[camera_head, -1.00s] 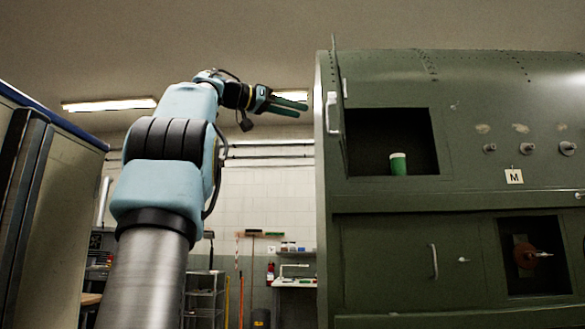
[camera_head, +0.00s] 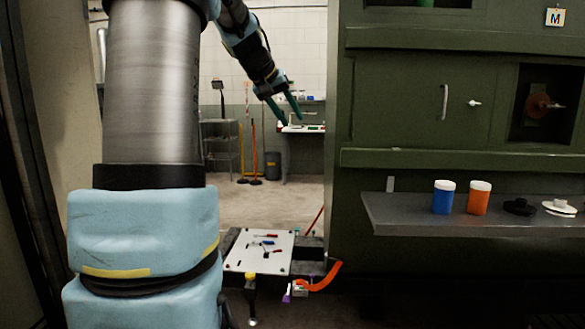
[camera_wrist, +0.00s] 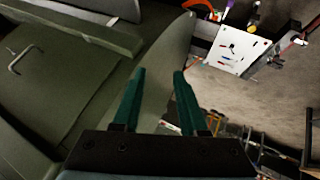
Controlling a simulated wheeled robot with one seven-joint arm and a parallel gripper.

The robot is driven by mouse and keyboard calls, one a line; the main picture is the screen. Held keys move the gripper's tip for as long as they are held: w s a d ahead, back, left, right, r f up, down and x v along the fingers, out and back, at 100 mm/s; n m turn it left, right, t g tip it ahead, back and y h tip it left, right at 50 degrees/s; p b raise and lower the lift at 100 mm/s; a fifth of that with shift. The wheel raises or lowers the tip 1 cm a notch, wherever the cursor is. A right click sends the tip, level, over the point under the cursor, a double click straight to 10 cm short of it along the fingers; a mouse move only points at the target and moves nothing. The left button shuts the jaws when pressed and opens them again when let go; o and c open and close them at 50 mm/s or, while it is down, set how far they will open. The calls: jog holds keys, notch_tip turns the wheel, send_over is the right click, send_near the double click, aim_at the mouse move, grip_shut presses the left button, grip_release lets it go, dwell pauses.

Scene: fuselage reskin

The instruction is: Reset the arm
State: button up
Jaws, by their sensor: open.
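My gripper (camera_head: 286,110) shows in the head view right of my arm's column, pointing down and to the right. Its two green fingers are apart with nothing between them. In the wrist view my gripper (camera_wrist: 157,75) is also open and empty, above the edge of the green fuselage panel. My arm is bent, with its elbow above the top of the head view.
The green fuselage (camera_head: 420,215) stands at right. Its shelf (camera_head: 400,222) holds a blue jar (camera_head: 443,197), an orange jar (camera_head: 479,197) and black and white parts. A white board (camera_head: 240,262) with tools lies low in the middle. A trolley (camera_head: 221,150) stands behind.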

jog(key=s+a+f+g+y, duration=0.2)
jog(key=s+a+f, duration=0.1)
jog(key=s+f, duration=1)
jog(key=s+a+f+g+y, duration=0.2)
jog(key=s+f+y, duration=0.1)
jog(key=s+f, duration=1)
notch_tip(320, 180, down, 2)
jog(key=shift+s+a+f+g, duration=0.2)
jog(key=shift+s+a+g, duration=0.2)
